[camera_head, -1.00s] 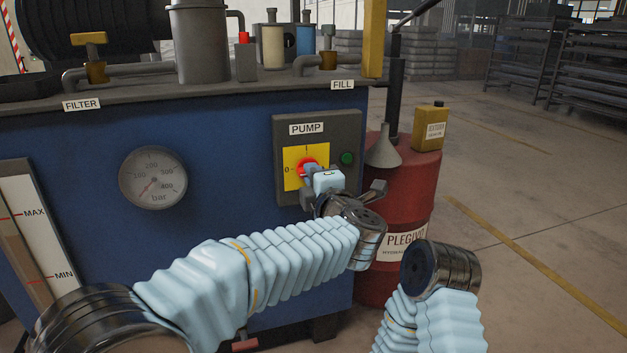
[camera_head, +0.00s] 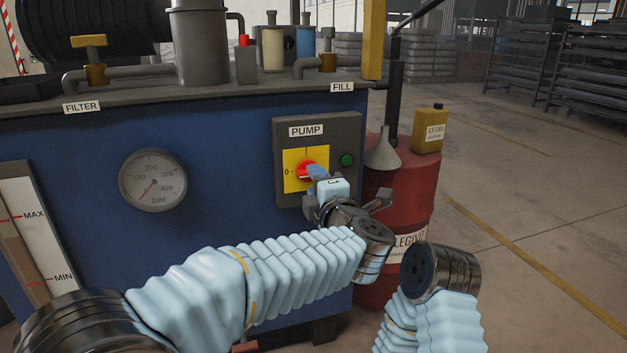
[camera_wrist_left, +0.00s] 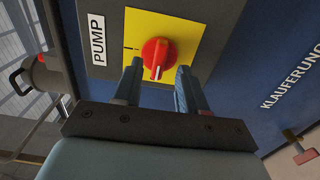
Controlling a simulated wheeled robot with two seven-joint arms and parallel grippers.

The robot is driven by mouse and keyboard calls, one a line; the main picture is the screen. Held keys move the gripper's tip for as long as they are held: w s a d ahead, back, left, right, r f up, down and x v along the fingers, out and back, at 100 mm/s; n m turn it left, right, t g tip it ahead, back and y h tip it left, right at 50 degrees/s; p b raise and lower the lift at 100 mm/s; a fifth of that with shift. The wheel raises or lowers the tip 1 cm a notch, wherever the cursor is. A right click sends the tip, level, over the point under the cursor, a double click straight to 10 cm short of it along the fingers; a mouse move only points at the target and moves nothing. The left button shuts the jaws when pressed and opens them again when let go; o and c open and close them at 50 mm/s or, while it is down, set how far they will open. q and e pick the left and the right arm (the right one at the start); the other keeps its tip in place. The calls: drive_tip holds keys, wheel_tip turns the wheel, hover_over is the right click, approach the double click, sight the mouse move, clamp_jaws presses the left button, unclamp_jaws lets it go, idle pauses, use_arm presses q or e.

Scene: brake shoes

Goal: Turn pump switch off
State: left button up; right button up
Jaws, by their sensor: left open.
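The pump switch is a round red knob (camera_head: 304,170) on a yellow plate (camera_head: 292,157), in a grey box labelled PUMP. In the left wrist view the knob (camera_wrist_left: 156,54) has a white mark that points down in the picture, which is the side of the 0 in the head view. My left gripper (camera_head: 317,173) is open and empty just in front of the knob, a little to its lower right in the head view. In the left wrist view its two fingers (camera_wrist_left: 157,68) are apart, near the knob's lower side. My right gripper is not in view.
A green button (camera_head: 346,160) sits right of the knob. A pressure gauge (camera_head: 153,180) is on the blue cabinet (camera_head: 225,160) to the left. A red barrel (camera_head: 408,190) with a funnel and a yellow canister (camera_head: 430,128) stands at the right. The floor beyond is open.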

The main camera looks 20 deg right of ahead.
use_arm(q)
drive_tip(key=s, duration=1.1)
drive_tip(key=shift+s+d, duration=0.2)
drive_tip(key=shift+s, duration=0.15)
